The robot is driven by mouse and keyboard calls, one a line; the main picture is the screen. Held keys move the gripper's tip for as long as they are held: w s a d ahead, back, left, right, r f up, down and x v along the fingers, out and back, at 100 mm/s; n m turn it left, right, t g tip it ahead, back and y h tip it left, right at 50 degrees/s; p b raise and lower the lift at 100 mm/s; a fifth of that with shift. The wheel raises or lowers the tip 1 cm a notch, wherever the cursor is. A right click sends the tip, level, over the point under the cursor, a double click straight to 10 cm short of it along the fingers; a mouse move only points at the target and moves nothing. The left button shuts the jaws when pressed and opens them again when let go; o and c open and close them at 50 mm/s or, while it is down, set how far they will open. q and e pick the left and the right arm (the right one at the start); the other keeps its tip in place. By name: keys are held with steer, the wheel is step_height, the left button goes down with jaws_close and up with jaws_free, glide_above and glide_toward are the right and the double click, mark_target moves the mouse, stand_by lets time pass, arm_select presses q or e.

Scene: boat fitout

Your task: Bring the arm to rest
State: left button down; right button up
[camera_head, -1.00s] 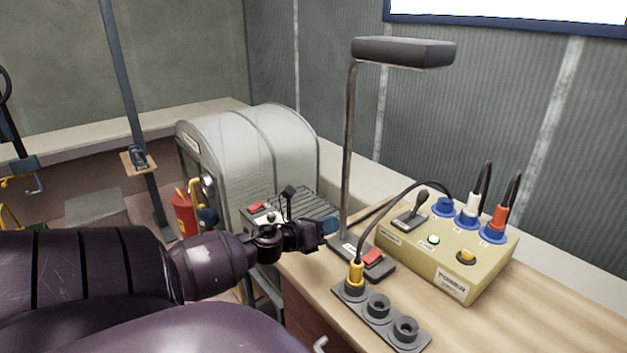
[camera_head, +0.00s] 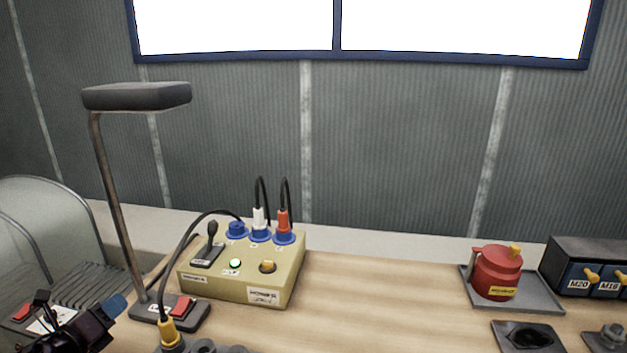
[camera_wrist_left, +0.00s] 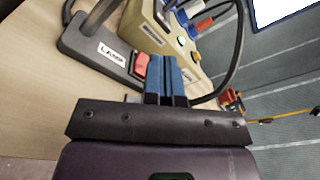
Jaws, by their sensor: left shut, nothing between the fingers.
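My left gripper (camera_head: 117,305) shows at the lower left of the head view, a dark gripper with blue fingertips. It is in front of the lamp base and holds nothing. In the left wrist view its blue fingers (camera_wrist_left: 165,78) are together, with nothing between them. Beyond them lie the lamp base (camera_wrist_left: 100,48) with its red switch and the yellowish power box (camera_wrist_left: 150,30). I cannot tell whether the fingers touch the lamp base. My right gripper is in neither view.
The desk lamp (camera_head: 115,200) stands tall beside my left gripper. The power box (camera_head: 225,284) has a lit green light and several cables. A red pot-like item (camera_head: 495,272) sits on a grey tray (camera_head: 548,298) at right. The bench middle (camera_head: 390,300) is clear.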

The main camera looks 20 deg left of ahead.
arm_select(q)
steer(key=s+d+f+n+y, duration=0.1)
steer(key=n, duration=0.2)
steer(key=s+d+f+n+g+y, duration=0.1)
steer(key=n+y, duration=0.1)
steer(key=n, duration=0.2)
steer(key=s+d+f+n+g+y, duration=0.1)
steer(key=s+d+f+n+y, duration=0.1)
steer(key=n, duration=0.2)
steer(key=shift+s+d+f, duration=0.1)
steer(key=s+d+f+n+g+h, duration=0.25)
steer(key=s+d+n+g, duration=0.45)
steer(key=d, duration=0.4)
steer(key=s+d+f+n+g+h, duration=0.2)
steer(key=s+d+f+n+g, duration=0.25)
steer(key=s+d+n, duration=0.55)
steer(key=w+f+m+t, duration=0.1)
steer(key=w+f+t, duration=0.7)
steer(key=f, duration=0.1)
steer(key=shift+d+f, duration=0.25)
